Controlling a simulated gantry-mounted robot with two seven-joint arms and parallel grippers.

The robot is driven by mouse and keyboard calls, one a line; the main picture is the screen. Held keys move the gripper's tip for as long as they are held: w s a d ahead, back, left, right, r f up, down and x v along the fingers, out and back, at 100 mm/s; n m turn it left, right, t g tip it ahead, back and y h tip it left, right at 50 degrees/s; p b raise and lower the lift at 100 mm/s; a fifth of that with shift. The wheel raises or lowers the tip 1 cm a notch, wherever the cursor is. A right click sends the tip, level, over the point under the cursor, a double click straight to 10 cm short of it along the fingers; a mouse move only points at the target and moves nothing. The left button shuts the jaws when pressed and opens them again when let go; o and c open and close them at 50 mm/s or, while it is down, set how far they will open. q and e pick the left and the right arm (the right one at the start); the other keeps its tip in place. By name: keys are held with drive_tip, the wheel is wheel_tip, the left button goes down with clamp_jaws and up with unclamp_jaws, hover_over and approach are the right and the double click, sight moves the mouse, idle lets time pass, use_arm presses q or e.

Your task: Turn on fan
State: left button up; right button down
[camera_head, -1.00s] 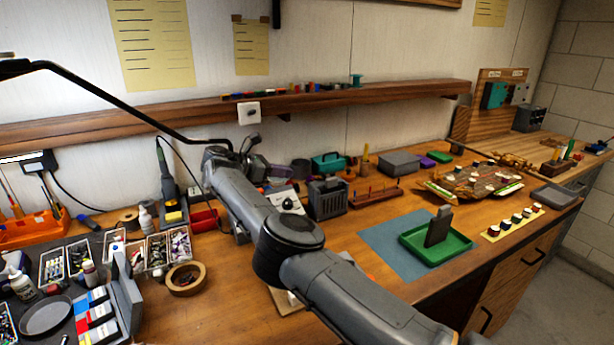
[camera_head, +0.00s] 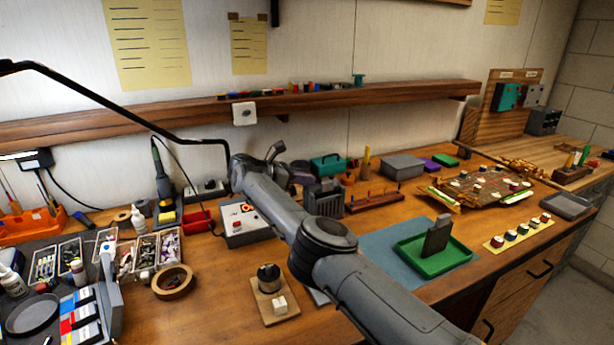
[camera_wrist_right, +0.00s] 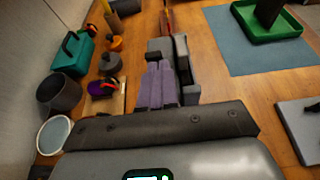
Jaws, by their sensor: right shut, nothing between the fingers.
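A dark grey box with a slotted front (camera_head: 323,199) stands on the bench right of my right forearm in the head view. It may be the fan, but I cannot tell for sure. My left gripper is not in view.
A black round part on a wooden base (camera_head: 268,290) sits near the front. A teal toolbox (camera_head: 327,164) stands behind the slotted box. A green tray (camera_head: 446,259) lies on a blue mat (camera_head: 378,240). A thin black bar (camera_head: 110,97) crosses above the left bench.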

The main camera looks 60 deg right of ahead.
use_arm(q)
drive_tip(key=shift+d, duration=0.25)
use_arm(e)
drive_tip(key=shift+s+d+f, duration=0.15)
drive_tip(key=shift+s+d, duration=0.05)
drive_tip(key=shift+d, duration=0.1)
drive_tip(key=shift+a, duration=0.1)
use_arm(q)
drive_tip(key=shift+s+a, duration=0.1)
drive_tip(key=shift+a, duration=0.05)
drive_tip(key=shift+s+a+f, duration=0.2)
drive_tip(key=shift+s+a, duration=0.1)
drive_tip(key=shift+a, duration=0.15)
use_arm(e)
drive_tip(key=shift+s+d+r+t+y, duration=0.15)
drive_tip(key=shift+d+r+t+y, duration=0.15)
drive_tip(key=shift+t+y, duration=0.25)
